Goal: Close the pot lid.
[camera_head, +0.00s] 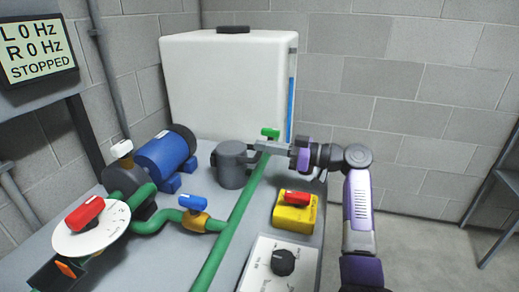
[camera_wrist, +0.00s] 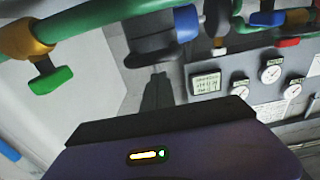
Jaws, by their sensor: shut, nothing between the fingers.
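The dark grey pot (camera_head: 231,168) stands on the bench, left of the green pipe, with a darker flat top (camera_head: 231,147). I cannot tell how far its lid is open. It also shows in the wrist view (camera_wrist: 150,42), straight beyond my fingers. My gripper (camera_head: 257,146) reaches in from the right, over the pipe, with its fingertips close to the pot's upper right side. In the wrist view the fingers (camera_wrist: 157,88) are together and empty. I cannot tell whether they touch the pot.
A green-handled valve (camera_head: 270,133) sits on the pipe behind my gripper. A big white tank (camera_head: 225,80) stands at the back. A blue motor (camera_head: 166,152) is left of the pot. A yellow box with a red switch (camera_head: 295,213) and a dial panel (camera_head: 280,265) lie in front.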

